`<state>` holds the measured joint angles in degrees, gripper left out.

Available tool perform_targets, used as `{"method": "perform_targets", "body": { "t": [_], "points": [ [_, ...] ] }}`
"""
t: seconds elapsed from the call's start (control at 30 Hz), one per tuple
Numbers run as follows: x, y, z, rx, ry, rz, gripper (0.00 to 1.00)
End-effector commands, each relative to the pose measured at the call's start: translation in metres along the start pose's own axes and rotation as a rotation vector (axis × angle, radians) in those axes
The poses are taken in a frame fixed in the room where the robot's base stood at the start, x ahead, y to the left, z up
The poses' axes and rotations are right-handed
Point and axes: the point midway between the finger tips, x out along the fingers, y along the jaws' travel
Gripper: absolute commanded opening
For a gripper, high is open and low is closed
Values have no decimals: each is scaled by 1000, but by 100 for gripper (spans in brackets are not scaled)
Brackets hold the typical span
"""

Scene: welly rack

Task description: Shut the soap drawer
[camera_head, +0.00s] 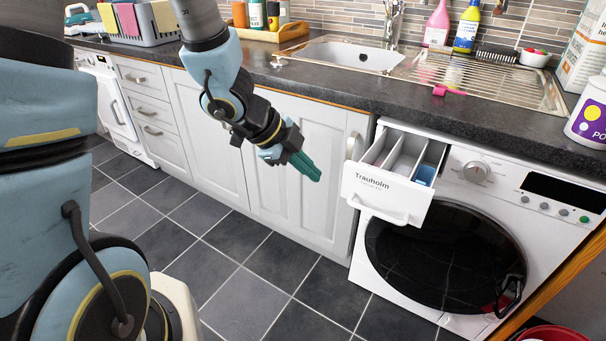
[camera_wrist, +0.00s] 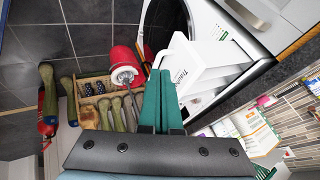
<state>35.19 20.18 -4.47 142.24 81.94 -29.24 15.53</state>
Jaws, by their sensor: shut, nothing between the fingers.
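The soap drawer (camera_head: 383,191) is pulled out of the top left of the white washing machine (camera_head: 470,205). Its white front reads "Trauholm" and has a bar handle along the bottom; its open compartments show from above, one with something blue in it. The drawer also shows in the wrist view (camera_wrist: 183,66), just beyond my fingertips. My gripper (camera_head: 306,168) has teal fingers pressed together and empty. In the head view it is in the air left of the drawer front, with a visible gap between them. The fingers also show in the wrist view (camera_wrist: 163,92).
A dark worktop (camera_head: 340,90) with a sink runs above the machine and the white cupboards (camera_head: 295,165). The tiled floor (camera_head: 240,250) before the cupboards is clear. The wrist view shows a red object (camera_wrist: 124,66) and a wooden rack (camera_wrist: 97,92) with olive boots beside it.

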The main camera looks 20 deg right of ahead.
Motion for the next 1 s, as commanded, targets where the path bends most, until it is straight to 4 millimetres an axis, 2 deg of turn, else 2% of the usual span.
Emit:
{"method": "perform_targets", "body": {
  "t": [0.1, 0.4, 0.5, 0.6, 0.73, 1.0],
  "points": [
    [27, 3, 2, -1, 1, 4, 0],
    [87, 3, 2, -2, -2, 3, 0],
    [89, -16, 0, -3, -3, -2, 0],
    [95, -26, 0, -1, -3, -1, 0],
    [100, -33, 1, -4, -4, 0, 0],
    [101, -35, 2, -3, -4, -1, 0]
  ]
}}
